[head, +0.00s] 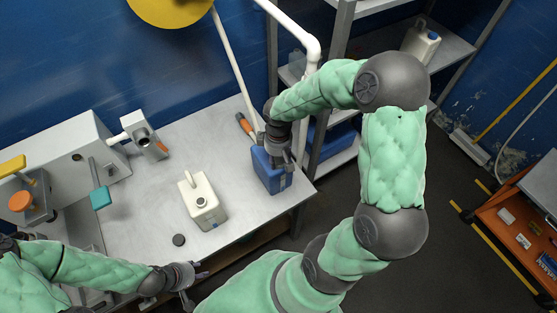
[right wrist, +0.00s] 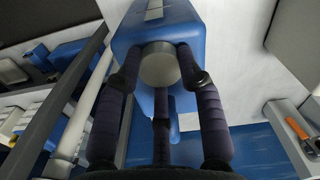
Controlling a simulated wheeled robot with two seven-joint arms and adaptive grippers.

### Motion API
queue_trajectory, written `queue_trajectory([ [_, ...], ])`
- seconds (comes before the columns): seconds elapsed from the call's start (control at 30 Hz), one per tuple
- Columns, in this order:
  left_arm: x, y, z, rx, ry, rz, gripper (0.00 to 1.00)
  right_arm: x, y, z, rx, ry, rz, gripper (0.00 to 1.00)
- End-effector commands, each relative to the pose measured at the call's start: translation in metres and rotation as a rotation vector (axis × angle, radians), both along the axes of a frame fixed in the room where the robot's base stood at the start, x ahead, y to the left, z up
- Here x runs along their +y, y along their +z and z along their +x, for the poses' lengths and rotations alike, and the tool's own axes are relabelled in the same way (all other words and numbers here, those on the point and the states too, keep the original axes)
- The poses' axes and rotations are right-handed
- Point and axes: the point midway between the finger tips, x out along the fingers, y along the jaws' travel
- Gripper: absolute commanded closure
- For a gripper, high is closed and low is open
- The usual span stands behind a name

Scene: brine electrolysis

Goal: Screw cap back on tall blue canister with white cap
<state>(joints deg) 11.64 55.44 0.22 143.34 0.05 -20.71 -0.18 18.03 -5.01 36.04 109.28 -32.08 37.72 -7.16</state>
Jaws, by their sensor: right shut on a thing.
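The tall blue canister (head: 268,178) stands upright near the right end of the grey table. In the right wrist view the blue canister (right wrist: 185,30) shows with its white cap (right wrist: 160,66) at the neck, between my fingers. I cannot tell how firmly the cap is seated. My right gripper (head: 277,153) is above the canister, shut on the white cap; it also shows in the right wrist view (right wrist: 160,75). My left gripper (head: 196,284) is low at the table's front edge, apart from the canister, with its fingers spread and empty.
A cream jug (head: 204,203) and a dark round cap (head: 179,240) are on the table (head: 235,225), left of the canister. A white pipe (head: 313,70) and metal shelving (head: 340,60) stand close on the right.

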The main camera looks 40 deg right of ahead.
Motion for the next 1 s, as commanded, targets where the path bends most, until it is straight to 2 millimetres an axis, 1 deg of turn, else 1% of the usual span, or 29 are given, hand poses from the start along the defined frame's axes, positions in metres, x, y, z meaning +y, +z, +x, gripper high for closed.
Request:
queue_trajectory([
  [0.17,0.001,0.002,0.002,-0.006,0.002,0.001,0.6,0.0,0.001,0.0,0.0,0.001,0.0,1.0],
  [0.27,0.001,-0.003,0.002,-0.006,0.002,0.001,0.6,0.0,-0.001,0.0,-0.001,-0.037,-0.001,1.0],
  [0.5,0.001,-0.024,0.002,-0.006,0.002,0.001,0.6,0.0,-0.002,0.001,-0.004,-0.323,-0.001,1.0],
  [0.6,0.001,-0.029,0.002,-0.006,0.002,0.001,0.6,0.0,-0.002,0.001,-0.003,-0.426,-0.001,1.0],
  [0.7,0.001,-0.031,0.002,-0.006,0.002,0.001,0.6,0.0,-0.001,0.0,-0.002,-0.484,-0.001,1.0],
  [1.0,0.001,-0.03,0.003,-0.008,0.003,0.002,0.6,0.0,0.001,0.0,-0.001,-0.499,0.0,1.0],
])
